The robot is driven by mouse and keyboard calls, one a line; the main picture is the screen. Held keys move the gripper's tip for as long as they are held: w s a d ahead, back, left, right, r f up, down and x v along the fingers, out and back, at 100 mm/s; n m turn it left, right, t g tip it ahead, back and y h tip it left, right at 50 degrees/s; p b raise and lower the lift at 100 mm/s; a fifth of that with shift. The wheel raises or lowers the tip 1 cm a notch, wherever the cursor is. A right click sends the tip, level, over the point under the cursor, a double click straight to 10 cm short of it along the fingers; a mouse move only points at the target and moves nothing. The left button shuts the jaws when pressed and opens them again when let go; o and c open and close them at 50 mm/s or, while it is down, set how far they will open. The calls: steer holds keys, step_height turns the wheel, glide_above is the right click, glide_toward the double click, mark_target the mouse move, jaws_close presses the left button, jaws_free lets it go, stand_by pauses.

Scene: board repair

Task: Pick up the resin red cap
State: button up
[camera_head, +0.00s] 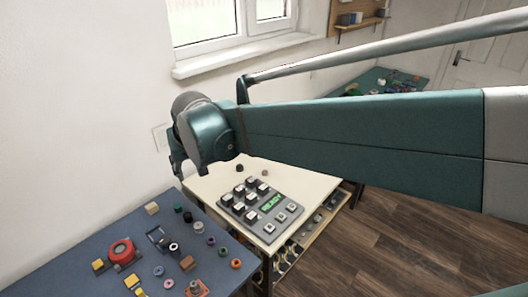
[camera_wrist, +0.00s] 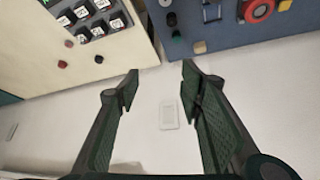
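In the wrist view a reddish-brown cap (camera_wrist: 62,64) and a paler one (camera_wrist: 69,43) lie at the left. I cannot tell for sure which is the resin red cap. My gripper (camera_wrist: 160,83) is open and empty, with its fingers apart over the wall side. In the head view it is mostly hidden behind my wrist, left of the caps.
A grey key panel (camera_head: 262,207) with a green "READY" display stands on the cream table. A blue table (camera_head: 75,250) at the lower left bears a red round button (camera_head: 121,251) and several small parts. The white wall and window sill (camera_head: 240,55) are close behind.

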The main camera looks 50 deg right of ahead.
steer(key=w+d+f+m+g, duration=0.15)
steer(key=w+d, duration=0.25)
steer(key=d, duration=0.4)
steer(key=w+d+f+m+h+p, duration=0.1)
steer(key=w+d+f+m, duration=0.1)
steer(key=w+d, duration=0.45)
steer(key=w+d+f+m, duration=0.1)
steer(key=w+d+f, duration=0.15)
steer(key=d, duration=0.75)
steer(key=d+f+m+g, duration=0.1)
steer(key=d+f, duration=0.5)
steer(key=d, duration=0.3)
steer(key=d+f+m, duration=0.2)
steer(key=d+f, duration=0.4)
steer(key=d, duration=0.4)
steer(key=w+d+f+m+g+h+p, duration=0.1)
steer(key=d+f+m, duration=0.1)
steer(key=d+f, duration=0.4)
steer(key=d, duration=0.3)
steer(key=shift+d+g, duration=0.35)
steer(key=shift+d, duration=0.05)
steer(key=shift+f, duration=0.15)
steer(key=shift+x, duration=1.2)
steer(key=shift+b, duration=0.3)
